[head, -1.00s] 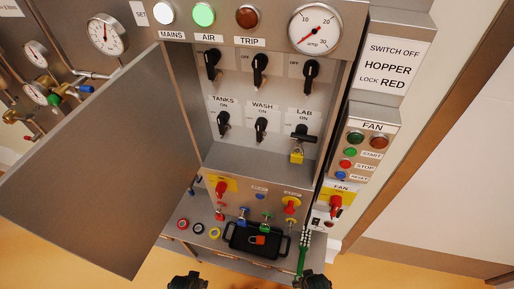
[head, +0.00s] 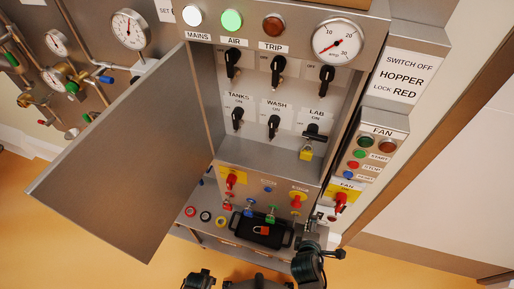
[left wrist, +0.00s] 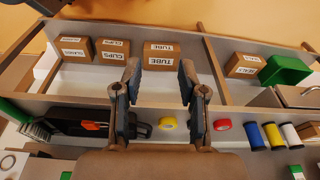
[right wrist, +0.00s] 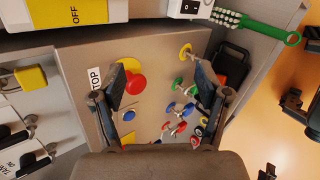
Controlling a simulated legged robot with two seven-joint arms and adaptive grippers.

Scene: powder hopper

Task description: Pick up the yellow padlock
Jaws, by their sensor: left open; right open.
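The yellow padlock (head: 306,155) hangs below the black LAB switch (head: 315,134) inside the open cabinet. A yellow block at the left edge of the right wrist view (right wrist: 32,77) looks like the same padlock. My right gripper (head: 310,248) is open and empty, low in front of the cabinet's right side, below and apart from the padlock. In the right wrist view its fingers (right wrist: 160,85) spread before the lower panel with the red stop knob. My left gripper (head: 198,280) is at the bottom of the head view; its open, empty fingers also show in the left wrist view (left wrist: 160,82).
The open cabinet door (head: 130,155) stands out on the left. Below the switches, the lower panel (head: 268,188) carries red knobs. A black tray with a red padlock (head: 262,230) and coloured rings lie on the shelf. The fan box (head: 375,150) is to the right.

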